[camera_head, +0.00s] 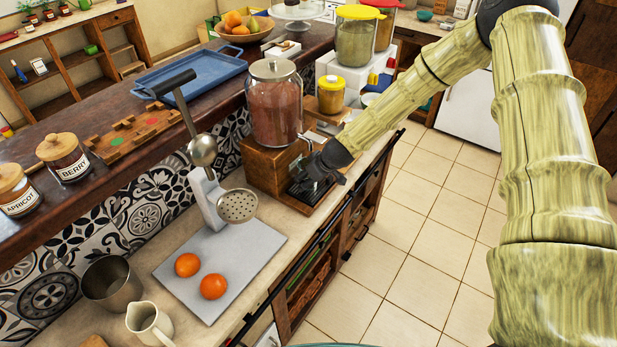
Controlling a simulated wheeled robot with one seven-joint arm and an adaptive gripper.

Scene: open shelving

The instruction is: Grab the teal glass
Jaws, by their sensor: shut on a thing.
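My gripper (314,183), dark and small in the picture, is low at the front of a wooden drink dispenser stand (268,168), above its drip tray (303,203). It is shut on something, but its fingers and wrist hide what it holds. I cannot make out a teal glass anywhere in this view; one between the fingers would be mostly hidden. The dispenser's large glass jar (274,108) of reddish drink stands just behind and above the gripper, with its tap close beside the wrist.
Left of the gripper stands a metal citrus press (205,190) on a grey board (240,262) with two oranges (212,286). A metal cup (110,284) and a cream jug (149,322) are at lower left. Open tiled floor (400,270) lies to the right.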

